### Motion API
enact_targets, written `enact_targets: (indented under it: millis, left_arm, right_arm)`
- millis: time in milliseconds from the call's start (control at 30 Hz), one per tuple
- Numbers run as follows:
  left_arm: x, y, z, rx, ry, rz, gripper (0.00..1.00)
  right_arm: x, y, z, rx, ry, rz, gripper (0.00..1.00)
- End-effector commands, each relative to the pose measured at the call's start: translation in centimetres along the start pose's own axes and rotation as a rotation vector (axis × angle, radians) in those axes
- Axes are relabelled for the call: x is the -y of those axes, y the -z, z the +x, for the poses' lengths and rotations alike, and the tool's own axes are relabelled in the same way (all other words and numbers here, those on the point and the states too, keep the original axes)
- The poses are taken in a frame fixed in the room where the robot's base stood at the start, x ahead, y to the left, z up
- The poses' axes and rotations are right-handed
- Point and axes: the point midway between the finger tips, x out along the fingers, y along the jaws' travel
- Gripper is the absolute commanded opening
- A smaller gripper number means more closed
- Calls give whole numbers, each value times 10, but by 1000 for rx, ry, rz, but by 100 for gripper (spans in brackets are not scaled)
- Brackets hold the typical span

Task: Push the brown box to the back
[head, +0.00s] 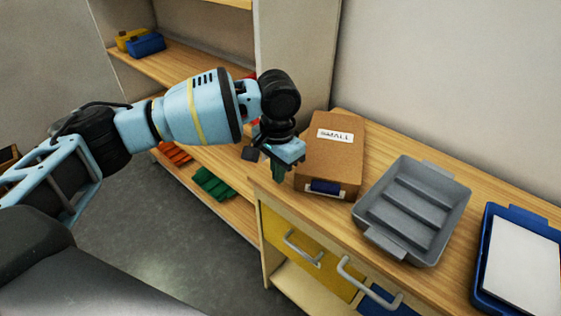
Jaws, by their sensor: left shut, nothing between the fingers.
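The brown box (336,160) stands on the wooden counter (452,263) near its left end. It has a white label reading "SMALL" on top and a dark blue tab low on its front. My left gripper (279,172) is at the left front side of the box, pointing down, shut and empty. It is close beside the box; I cannot tell whether it touches. My right gripper is not in view.
A grey compartment tray (447,205) is just right of the box. A blue tray (489,250) with a white sheet is farther right. Shelves (179,70) with blue, yellow, green and red items stand at the left. A wall is behind the counter; yellow and blue drawers are below.

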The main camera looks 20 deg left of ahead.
Motion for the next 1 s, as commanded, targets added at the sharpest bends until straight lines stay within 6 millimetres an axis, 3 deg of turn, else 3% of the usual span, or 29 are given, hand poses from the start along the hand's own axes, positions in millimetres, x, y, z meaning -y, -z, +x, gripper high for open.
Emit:
enact_targets:
  millis: [33, 300, 600, 1000]
  left_arm:
    - [0, -1, 13, 5, -1, -1, 0]
    - [0, 2, 60, 1, 0, 0, 0]
    - [0, 34, 56, 1, -1, -1, 0]
    - [0, 40, 55, 0, -1, 0, 0]
  right_arm:
    - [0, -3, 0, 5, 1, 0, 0]
    - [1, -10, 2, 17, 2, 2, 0]
    - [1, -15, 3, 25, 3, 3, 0]
    - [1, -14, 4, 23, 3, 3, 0]
